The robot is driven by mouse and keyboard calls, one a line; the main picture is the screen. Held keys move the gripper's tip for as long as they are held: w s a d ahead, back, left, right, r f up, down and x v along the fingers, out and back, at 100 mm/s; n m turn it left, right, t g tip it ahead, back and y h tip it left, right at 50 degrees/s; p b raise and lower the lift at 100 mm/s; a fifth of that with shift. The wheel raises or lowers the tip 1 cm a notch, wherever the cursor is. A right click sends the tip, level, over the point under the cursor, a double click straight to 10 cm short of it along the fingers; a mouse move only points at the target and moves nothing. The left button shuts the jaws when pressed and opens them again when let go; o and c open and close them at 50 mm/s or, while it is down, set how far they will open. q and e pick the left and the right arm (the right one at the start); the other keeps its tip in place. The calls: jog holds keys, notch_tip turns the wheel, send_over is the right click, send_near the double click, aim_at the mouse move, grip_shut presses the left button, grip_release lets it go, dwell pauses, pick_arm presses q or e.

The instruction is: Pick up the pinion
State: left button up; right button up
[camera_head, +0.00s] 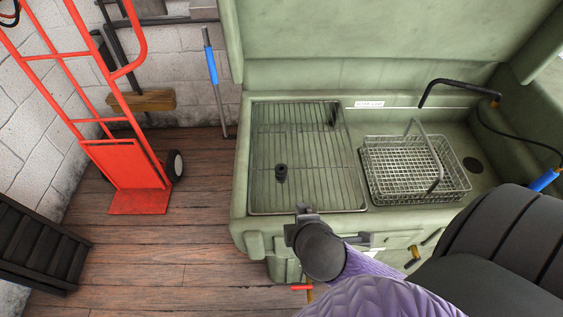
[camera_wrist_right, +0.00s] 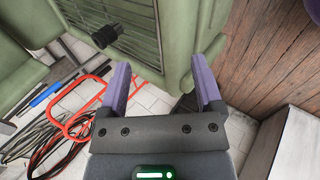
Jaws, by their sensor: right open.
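In the right wrist view a dark ridged part, which looks like the pinion (camera_wrist_right: 106,36), shows at the upper left. My right gripper (camera_head: 304,213) is by the rack's front edge, apart from the pinion. In the right wrist view its purple fingers (camera_wrist_right: 160,75) are spread with nothing between them. My left gripper is in neither view.
A wire basket (camera_head: 405,170) with a raised handle stands right of the rack. A black spout (camera_head: 455,84) curves above it. Another dark part (camera_head: 333,115) is at the rack's back right. A red hand truck (camera_head: 127,165) stands left. Much of the rack is clear.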

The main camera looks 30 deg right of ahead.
aim_at(280, 167)
jog(key=w+n+t, duration=0.1)
jog(key=n, duration=0.2)
jog(key=w+d+n+t, duration=0.1)
jog(key=w+n, duration=0.1)
jog(key=n, duration=0.1)
jog(key=w+d+n+t, duration=0.1)
jog(key=w+n+t, duration=0.1)
jog(key=n, duration=0.2)
jog(key=shift+d+r+h, duration=0.25)
jog(key=shift+r+h, duration=0.05)
jog(key=shift+r, duration=0.1)
jog(key=w+n, duration=0.1)
jog(key=n, duration=0.3)
jog(key=w+d+n+t+y, duration=0.1)
jog(key=n, duration=0.3)
jog(key=w+d+n+t+y, duration=0.1)
jog(key=n, duration=0.2)
jog(key=shift+f+n, duration=0.2)
jog(key=shift+n, duration=0.5)
jog(key=b+x, duration=0.1)
jog(key=x, duration=0.3)
jog(key=b+x, duration=0.2)
jog(key=x, duration=0.3)
jog(key=shift+w+a+b, duration=0.15)
jog(key=shift+a+b, duration=0.05)
jog(key=shift+b, duration=0.1)
jog(key=shift+w, duration=0.3)
grip_shut()
